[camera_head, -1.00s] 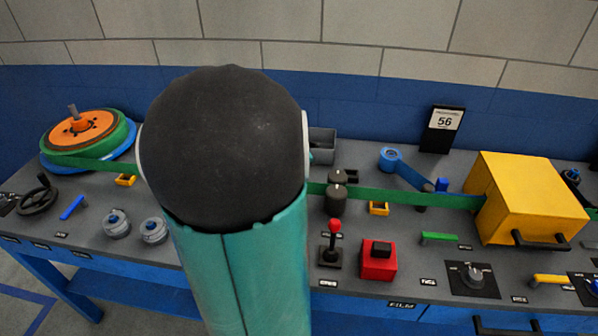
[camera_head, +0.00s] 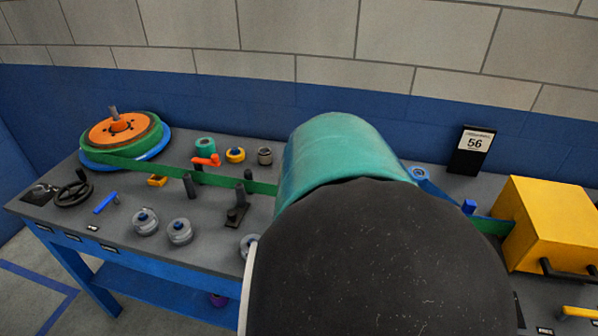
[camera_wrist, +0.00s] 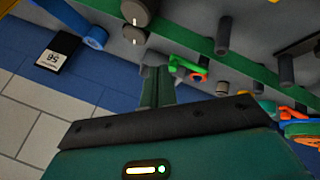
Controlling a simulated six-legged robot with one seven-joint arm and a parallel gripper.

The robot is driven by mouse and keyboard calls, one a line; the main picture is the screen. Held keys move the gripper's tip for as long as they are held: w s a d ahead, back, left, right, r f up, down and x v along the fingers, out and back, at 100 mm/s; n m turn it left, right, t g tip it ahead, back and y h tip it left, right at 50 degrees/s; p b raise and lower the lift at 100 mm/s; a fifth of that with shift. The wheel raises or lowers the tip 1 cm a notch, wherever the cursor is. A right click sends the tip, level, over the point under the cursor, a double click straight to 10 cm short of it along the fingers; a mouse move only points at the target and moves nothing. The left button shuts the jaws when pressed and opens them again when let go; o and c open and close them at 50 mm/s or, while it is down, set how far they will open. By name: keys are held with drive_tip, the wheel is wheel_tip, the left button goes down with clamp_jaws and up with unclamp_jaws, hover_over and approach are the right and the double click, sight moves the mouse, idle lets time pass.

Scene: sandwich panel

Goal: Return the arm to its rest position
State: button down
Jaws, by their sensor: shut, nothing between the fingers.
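My teal and black arm (camera_head: 370,240) fills the middle and right of the head view. It is bent, with a large dark joint close to the camera, and it covers part of the bench. My gripper (camera_wrist: 157,72) shows only in the wrist view, as two narrow teal fingers together with nothing between them. The bench surface with rollers and small parts is beyond the fingers. In the head view the gripper is hidden behind the arm.
The grey bench (camera_head: 115,222) carries an orange and green reel (camera_head: 118,130), a green band (camera_head: 215,181), a black handwheel (camera_head: 73,190), grey knobs (camera_head: 145,222) and a yellow box (camera_head: 552,222). A sign reading 56 (camera_head: 474,151) stands at the back by the blue wall.

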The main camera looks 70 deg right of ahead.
drive_tip(key=shift+s+a+r, duration=0.1)
drive_tip(key=shift+a+r, duration=0.1)
idle(0.5)
drive_tip(key=w+a+r+n+t+y, duration=0.3)
drive_tip(key=w+a+n+t, duration=0.2)
drive_tip(key=w+a, duration=1.45)
drive_tip(key=s+a+r+n+t+y, duration=0.1)
drive_tip(key=a+n+y, duration=0.3)
drive_tip(key=a, duration=2)
drive_tip(key=shift+s+n, duration=0.25)
drive_tip(key=shift+n, duration=0.25)
drive_tip(key=shift+d+r, duration=0.1)
drive_tip(key=shift+d, duration=0.05)
